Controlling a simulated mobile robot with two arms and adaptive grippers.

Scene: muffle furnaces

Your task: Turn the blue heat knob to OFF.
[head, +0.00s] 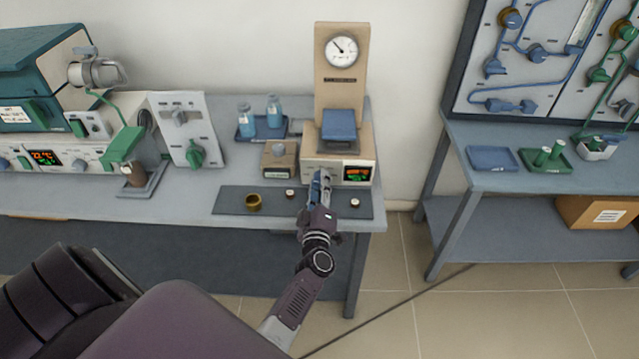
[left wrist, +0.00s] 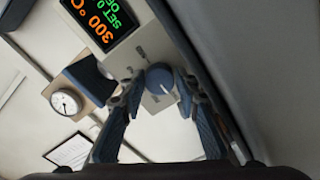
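The blue heat knob (left wrist: 159,78) shows in the left wrist view on the pale front panel, with a white pointer mark on its face. My left gripper (left wrist: 158,84) is open, its two fingers on either side of the knob. There seems to be a small gap at each side; contact is not clear. In the head view my left gripper (head: 322,178) is at the front of the beige unit (head: 310,167) and hides the knob. The unit's display (left wrist: 100,20) shows an orange 300 °C and green SET text, partly cut off. My right gripper is not in view.
A dark mat (head: 232,205) in front of the unit holds a brass cup (head: 253,202) and small pale-topped items. A small brown box (head: 279,159) stands left of the unit. A gauge (head: 342,51) is on the tower above. Another bench (head: 470,185) stands right, across a floor gap.

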